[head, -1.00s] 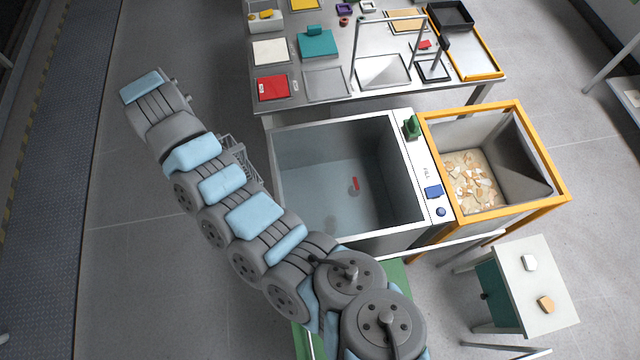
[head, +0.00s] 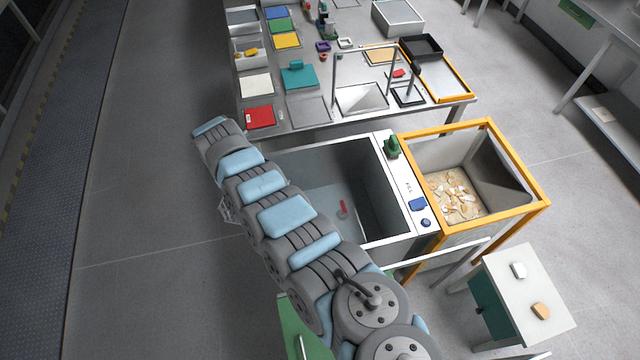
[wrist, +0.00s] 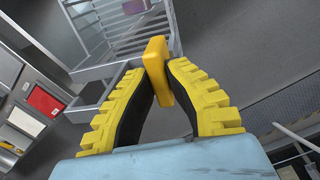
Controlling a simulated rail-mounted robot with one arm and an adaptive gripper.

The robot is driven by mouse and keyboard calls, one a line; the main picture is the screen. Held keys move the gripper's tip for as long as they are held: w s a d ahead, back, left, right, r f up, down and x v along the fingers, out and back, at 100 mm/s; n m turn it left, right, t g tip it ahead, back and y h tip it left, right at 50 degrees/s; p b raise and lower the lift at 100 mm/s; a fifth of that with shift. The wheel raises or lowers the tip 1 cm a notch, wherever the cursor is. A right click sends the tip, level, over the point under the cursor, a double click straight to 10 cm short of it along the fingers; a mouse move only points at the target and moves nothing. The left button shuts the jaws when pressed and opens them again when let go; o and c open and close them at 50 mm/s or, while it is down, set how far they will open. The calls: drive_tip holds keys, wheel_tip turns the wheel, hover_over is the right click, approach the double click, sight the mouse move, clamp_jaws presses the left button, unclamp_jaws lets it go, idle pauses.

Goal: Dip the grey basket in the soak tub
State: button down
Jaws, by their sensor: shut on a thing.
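The soak tub (head: 379,176) is a grey open box with a white rim, right of my arm in the head view. A small red-topped thing shows on its floor. My arm covers the tub's left edge. My gripper (wrist: 160,88), with yellow-ribbed black fingers, is shut on an orange-yellow handle (wrist: 157,62) in the wrist view. Grey metal bars and a frame of what looks like the grey basket (wrist: 98,30) show beyond the handle. In the head view a small part of the grey basket (head: 228,210) shows left of my arm; most is hidden. My gripper is hidden there.
A steel table (head: 318,130) with coloured trays stands behind the tub. An orange-framed bin (head: 520,200) with pale pieces adjoins the tub's right side. A small white table (head: 525,300) stands at the front right. Open floor (head: 140,180) lies to the left.

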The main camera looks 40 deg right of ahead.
drive_tip(key=s+d+f+n+b, duration=0.1)
drive_tip(key=s+d+f+n, duration=0.1)
drive_tip(key=s+d, duration=0.35)
drive_tip(key=s+d+f+n, duration=0.1)
drive_tip(key=s+d+f, duration=0.1)
drive_tip(key=d, duration=0.7)
drive_tip(key=s+d+f+n+b, duration=0.1)
drive_tip(key=s+d+f+n, duration=0.15)
drive_tip(key=d, duration=0.45)
wheel_tip(320, 180, down, 48)
drive_tip(key=b, duration=4.4)
drive_tip(key=shift+s+t, duration=0.2)
drive_tip(key=shift+t, duration=0.1)
drive_tip(key=shift+f, duration=0.15)
